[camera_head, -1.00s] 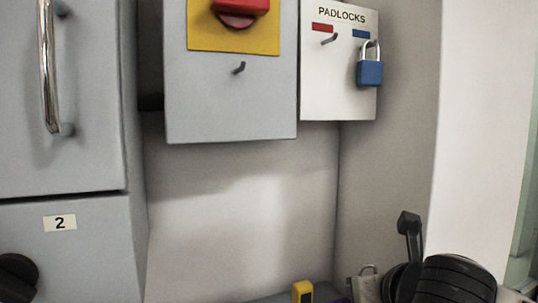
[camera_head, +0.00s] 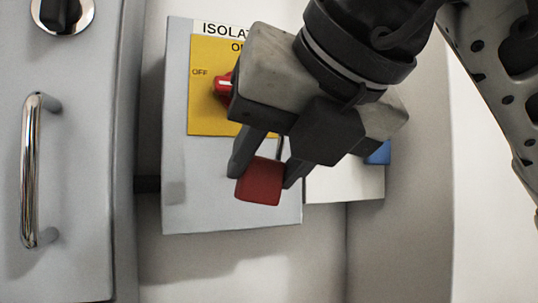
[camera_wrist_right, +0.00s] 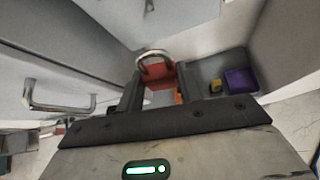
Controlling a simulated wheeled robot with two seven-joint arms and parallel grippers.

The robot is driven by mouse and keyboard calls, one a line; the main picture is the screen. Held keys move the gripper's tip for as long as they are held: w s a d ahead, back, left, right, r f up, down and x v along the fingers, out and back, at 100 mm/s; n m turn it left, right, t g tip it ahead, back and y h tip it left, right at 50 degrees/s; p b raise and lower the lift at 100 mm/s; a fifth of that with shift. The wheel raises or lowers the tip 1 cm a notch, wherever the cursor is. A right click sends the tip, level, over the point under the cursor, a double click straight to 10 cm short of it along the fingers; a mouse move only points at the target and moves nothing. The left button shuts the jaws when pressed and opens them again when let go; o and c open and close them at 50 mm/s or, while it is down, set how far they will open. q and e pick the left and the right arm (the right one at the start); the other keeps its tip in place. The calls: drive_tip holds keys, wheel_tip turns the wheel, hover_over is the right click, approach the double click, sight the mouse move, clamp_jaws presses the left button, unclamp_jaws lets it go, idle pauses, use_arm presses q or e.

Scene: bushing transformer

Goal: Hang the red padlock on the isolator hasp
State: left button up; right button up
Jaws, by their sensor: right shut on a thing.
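The red padlock (camera_head: 259,182) is between the fingers of my right gripper (camera_head: 266,172), in front of the lower part of the grey isolator box (camera_head: 190,205). The gripper is shut on its body. In the right wrist view the red padlock (camera_wrist_right: 158,74) shows between the fingers with its metal shackle pointing away. The hasp peg on the box is hidden behind the gripper and padlock, so I cannot tell whether the shackle touches it. The red isolator handle (camera_head: 221,87) sits on a yellow plate (camera_head: 207,118), partly covered by my gripper. My left gripper is not in view.
The white padlock board (camera_head: 345,184) is mostly hidden behind my right arm. A blue padlock (camera_head: 379,153) shows on it. A cabinet with a chrome handle (camera_head: 29,170) stands at the left.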

drive_tip(key=shift+w+a+p, duration=0.25)
drive_tip(key=shift+w+p, duration=0.15)
drive_tip(key=shift+w, duration=0.3)
drive_tip(key=shift+w+a+p, duration=0.3)
drive_tip(key=shift+w+p, duration=0.2)
drive_tip(key=shift+w, duration=0.45)
drive_tip(key=shift+w+a+f+p, duration=0.1)
drive_tip(key=shift+w+a+p, duration=0.1)
drive_tip(key=shift+w, duration=0.2)
drive_tip(key=shift+w+a+f+p, duration=0.1)
drive_tip(key=shift+w+p, duration=0.1)
drive_tip(key=shift+w, duration=0.15)
drive_tip(key=w, duration=0.1)
drive_tip(key=w+p, duration=0.1)
drive_tip(key=w+a, duration=0.1)
drive_tip(key=shift+w+f+p, duration=0.35)
drive_tip(key=shift+w+a+f+b, duration=0.15)
drive_tip(key=shift+w+f+b, duration=0.25)
drive_tip(key=shift+b, duration=0.15)
drive_tip(key=shift+r, duration=0.1)
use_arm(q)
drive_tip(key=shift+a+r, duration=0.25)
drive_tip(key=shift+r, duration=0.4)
